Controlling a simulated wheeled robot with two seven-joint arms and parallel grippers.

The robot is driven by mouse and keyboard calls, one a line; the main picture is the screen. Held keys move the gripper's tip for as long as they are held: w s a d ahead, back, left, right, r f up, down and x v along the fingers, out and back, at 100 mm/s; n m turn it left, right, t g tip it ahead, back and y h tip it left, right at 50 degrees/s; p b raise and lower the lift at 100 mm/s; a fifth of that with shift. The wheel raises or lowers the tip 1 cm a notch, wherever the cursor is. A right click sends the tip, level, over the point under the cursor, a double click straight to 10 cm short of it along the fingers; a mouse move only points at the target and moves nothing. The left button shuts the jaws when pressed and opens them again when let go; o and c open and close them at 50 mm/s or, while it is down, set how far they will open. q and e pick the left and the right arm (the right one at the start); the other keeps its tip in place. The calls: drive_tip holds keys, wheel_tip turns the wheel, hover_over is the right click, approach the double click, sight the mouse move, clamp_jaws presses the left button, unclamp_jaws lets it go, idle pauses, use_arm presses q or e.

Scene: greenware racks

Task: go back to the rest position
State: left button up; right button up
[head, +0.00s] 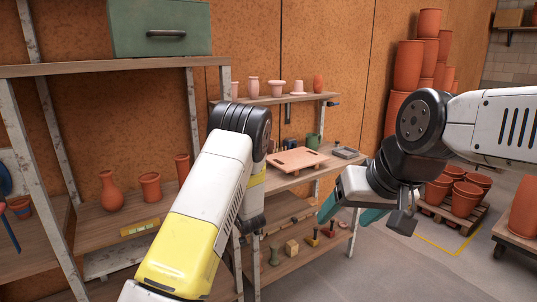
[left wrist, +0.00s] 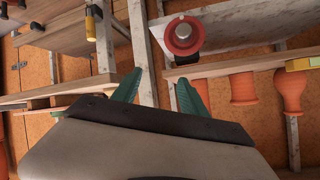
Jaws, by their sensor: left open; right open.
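My right gripper (head: 350,214) hangs in free air right of the lower shelves in the head view. Its teal fingers are apart and nothing is between them. My left arm rises from the bottom of the head view, and its gripper is hidden behind its own links. In the left wrist view, the left gripper (left wrist: 160,78) shows two green fingers spread apart with nothing held. A whitish rack post (left wrist: 139,40) shows behind the gap between them; I cannot tell how far away it is.
A wooden rack (head: 120,229) at left holds terracotta vases; a green box (head: 160,28) sits on top. A pink board (head: 297,159) lies on the middle shelf. Stacked pots (head: 408,66) and a pallet of pots (head: 453,211) stand at right. Grey floor (head: 400,270) is clear in front.

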use_arm(q)
drive_tip(key=s+d+r+g+h, duration=0.1)
drive_tip(key=s+d+r+h, duration=0.15)
drive_tip(key=s+r, duration=0.4)
drive_tip(key=s+d+r+h, duration=0.1)
drive_tip(key=s+r+h, duration=0.2)
drive_tip(key=r, duration=0.6)
drive_tip(key=s+d+r+g+h, duration=0.1)
drive_tip(key=s+r+h, duration=0.1)
drive_tip(key=s+r, duration=0.35)
drive_tip(key=s+a+r+g, duration=0.1)
drive_tip(key=s+r, duration=0.1)
drive_tip(key=s, duration=0.6)
drive_tip(key=s+a+r+g, duration=0.1)
drive_tip(key=s+r, duration=0.2)
drive_tip(key=s, duration=0.6)
drive_tip(key=s+a+r+m, duration=0.1)
drive_tip(key=s+a+r, duration=0.1)
drive_tip(key=s, duration=0.7)
drive_tip(key=shift+s+r+g, duration=0.15)
drive_tip(key=shift+r+g, duration=0.25)
drive_tip(key=shift+r, duration=0.15)
drive_tip(key=shift+d, duration=0.1)
